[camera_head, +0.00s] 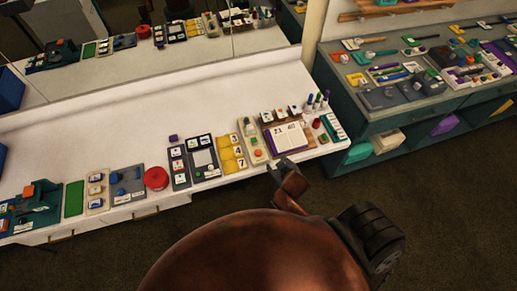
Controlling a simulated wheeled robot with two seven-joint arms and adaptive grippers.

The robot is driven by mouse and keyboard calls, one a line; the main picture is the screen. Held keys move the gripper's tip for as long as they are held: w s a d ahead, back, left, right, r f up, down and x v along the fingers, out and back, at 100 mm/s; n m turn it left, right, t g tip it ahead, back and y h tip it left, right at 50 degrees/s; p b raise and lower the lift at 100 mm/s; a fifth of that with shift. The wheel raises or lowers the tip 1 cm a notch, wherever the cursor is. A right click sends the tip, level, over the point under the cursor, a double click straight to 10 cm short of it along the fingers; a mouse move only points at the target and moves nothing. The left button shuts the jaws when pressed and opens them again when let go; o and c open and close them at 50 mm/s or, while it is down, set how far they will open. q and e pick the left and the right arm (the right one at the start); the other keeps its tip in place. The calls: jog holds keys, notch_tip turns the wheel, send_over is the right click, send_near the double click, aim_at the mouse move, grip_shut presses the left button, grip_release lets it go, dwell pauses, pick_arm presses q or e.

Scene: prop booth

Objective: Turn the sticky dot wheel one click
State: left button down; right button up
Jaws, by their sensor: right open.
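A round red disc-like object (156,178) lies near the front edge of the white counter, left of the middle. I cannot tell whether it or another small item is the sticky dot wheel. My right gripper (278,166) is small and dark at the end of my copper arm, at the counter's front edge by the open purple book (285,140). It is open, and I see nothing held in it. My left gripper is not in view.
The white counter (120,120) holds a row of trays and panels along its front, including a green board (74,198) and yellow cards (231,153). Its back strip is clear before a mirror. A teal workbench (345,110) with tools stands at right.

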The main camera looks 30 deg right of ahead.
jog(key=w+a+r+n+t+y+p, duration=0.1)
jog(key=w+a+r+n+t+y, duration=0.25)
jog(key=r, duration=0.55)
jog(key=w+a+r+n+t, duration=0.1)
jog(key=w+a+r+t, duration=0.1)
jog(key=w+a+r, duration=0.45)
jog(key=w+a+r+n+t+y+p, duration=0.1)
jog(key=w+a+r+n+t+y, duration=0.3)
jog(key=r, duration=0.6)
jog(key=a+r+n+g+y, duration=0.2)
jog(key=a+r+n+y, duration=0.1)
jog(key=a, duration=0.4)
jog(key=a+r+n+g+y, duration=0.1)
jog(key=a+r+n+y, duration=0.25)
jog(key=a, duration=0.25)
jog(key=s+a+f+n+g+y, duration=0.3)
jog(key=s+a+f+n+g, duration=0.1)
jog(key=a+f+n+g, duration=0.3)
jog(key=n+g+h, duration=0.1)
jog(key=g+h, duration=0.7)
jog(key=h, duration=0.7)
send_over(258, 152)
notch_tip(258, 152, down, 16)
jog(key=shift+d, duration=0.1)
notch_tip(258, 152, down, 6)
jog(key=shift+r+p, duration=0.1)
jog(key=shift+p, duration=0.25)
jog(key=shift+f, duration=0.8)
